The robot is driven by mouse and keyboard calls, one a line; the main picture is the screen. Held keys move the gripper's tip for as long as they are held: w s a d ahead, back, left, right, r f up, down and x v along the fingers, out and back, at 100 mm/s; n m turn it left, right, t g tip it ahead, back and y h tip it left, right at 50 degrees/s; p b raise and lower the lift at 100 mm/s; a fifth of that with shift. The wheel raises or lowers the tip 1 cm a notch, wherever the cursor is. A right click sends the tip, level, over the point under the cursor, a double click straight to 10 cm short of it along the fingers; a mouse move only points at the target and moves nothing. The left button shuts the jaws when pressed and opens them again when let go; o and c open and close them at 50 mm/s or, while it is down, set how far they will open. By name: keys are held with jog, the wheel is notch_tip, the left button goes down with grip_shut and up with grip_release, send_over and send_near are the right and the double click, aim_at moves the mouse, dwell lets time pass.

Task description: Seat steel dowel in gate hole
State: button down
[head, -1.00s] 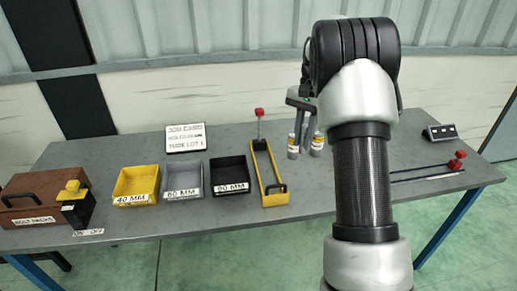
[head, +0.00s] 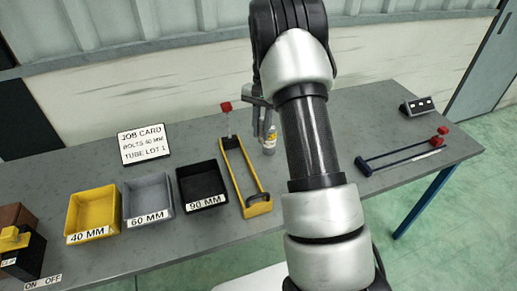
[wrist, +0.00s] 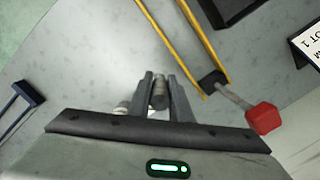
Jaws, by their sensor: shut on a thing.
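My gripper (head: 262,101) is over the back middle of the table, partly hidden by my arm in the head view. In the wrist view my gripper (wrist: 159,84) is shut on a short grey cylinder (wrist: 158,94), which looks like the steel dowel. A yellow frame (head: 238,172) with a dark handle lies left of my gripper. A steel rod with a red head (head: 226,106) stands at its far end; the red head also shows in the wrist view (wrist: 263,118). A dark blue frame (head: 392,156) with red parts lies at the right. No gate hole can be made out.
Yellow (head: 93,213), grey (head: 149,200) and black (head: 202,186) bins stand at the left, before the job card (head: 144,145). A white bottle (head: 270,140) stands near my gripper. A switch box (head: 418,106) is at the back right. The table between my arm and the blue frame is clear.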

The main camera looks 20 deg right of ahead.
aim_at(262, 142)
notch_tip(262, 142, down, 8)
jog(key=shift+f, duration=0.2)
dwell(0.3)
jog(key=shift+f, duration=0.2)
jog(key=c, duration=1.6)
grip_release()
jog(key=shift+r, duration=0.1)
